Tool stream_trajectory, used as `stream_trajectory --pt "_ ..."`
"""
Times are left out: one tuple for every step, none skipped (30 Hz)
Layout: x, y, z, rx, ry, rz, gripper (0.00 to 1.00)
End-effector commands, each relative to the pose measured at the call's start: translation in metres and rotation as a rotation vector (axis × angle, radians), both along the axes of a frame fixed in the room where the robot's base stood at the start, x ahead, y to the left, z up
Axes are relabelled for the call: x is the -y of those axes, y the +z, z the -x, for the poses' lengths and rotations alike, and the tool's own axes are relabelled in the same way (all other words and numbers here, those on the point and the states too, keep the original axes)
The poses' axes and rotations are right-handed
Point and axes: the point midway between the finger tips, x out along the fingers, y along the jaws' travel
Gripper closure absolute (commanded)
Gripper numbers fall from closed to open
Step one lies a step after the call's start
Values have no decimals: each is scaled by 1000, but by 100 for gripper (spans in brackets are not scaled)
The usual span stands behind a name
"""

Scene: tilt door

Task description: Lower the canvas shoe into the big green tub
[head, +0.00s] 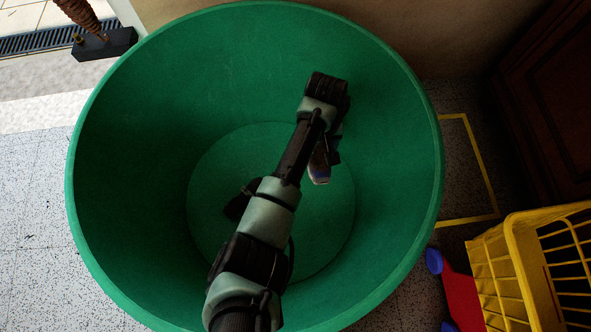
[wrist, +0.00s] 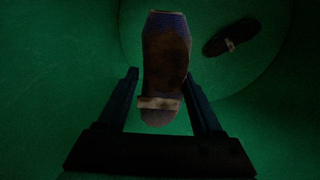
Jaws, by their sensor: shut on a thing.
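The big green tub (head: 120,150) fills most of the head view, its open top towards me. My arm reaches over it and my gripper (head: 325,158) is inside the rim's outline, right of the middle. My gripper is shut on the canvas shoe (head: 320,174), mostly hidden behind the wrist in the head view. In the wrist view the shoe (wrist: 165,50) is blue and brown with a pale band, lying lengthwise between the two fingers (wrist: 162,88). Green tub wall surrounds it. Its height above the tub floor is unclear.
A second, dark shoe with a pale mark (wrist: 232,38) lies on the tub floor; in the head view my arm partly hides it (head: 238,204). A yellow basket (head: 510,265) and a red and blue item (head: 460,295) stand outside at right.

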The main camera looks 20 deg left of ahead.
Motion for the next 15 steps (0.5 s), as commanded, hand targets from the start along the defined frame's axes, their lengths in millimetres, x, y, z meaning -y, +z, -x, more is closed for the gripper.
stream_trajectory --pt "-5 -33 2 -6 47 1 94" --pt "-9 -45 3 -7 75 1 94" --pt "-13 -62 5 -9 112 0 94" --pt "-17 -74 7 -9 139 -1 94" --pt "-20 -87 9 -9 165 -3 94" --pt "-23 -103 12 -11 198 -3 94" --pt "-26 -115 14 -12 223 -4 94" --pt "-29 -125 17 -14 246 -6 94" --pt "-32 -139 21 -15 274 -7 94" --pt "-34 -148 23 -15 293 -9 94" --pt "-36 -156 26 -16 310 -11 94" --pt "-38 -166 29 -18 332 -12 94" --pt "-39 -173 31 -17 346 -14 94" --pt "-41 -178 33 -18 358 -15 94" --pt "-42 -185 36 -19 372 -16 94"
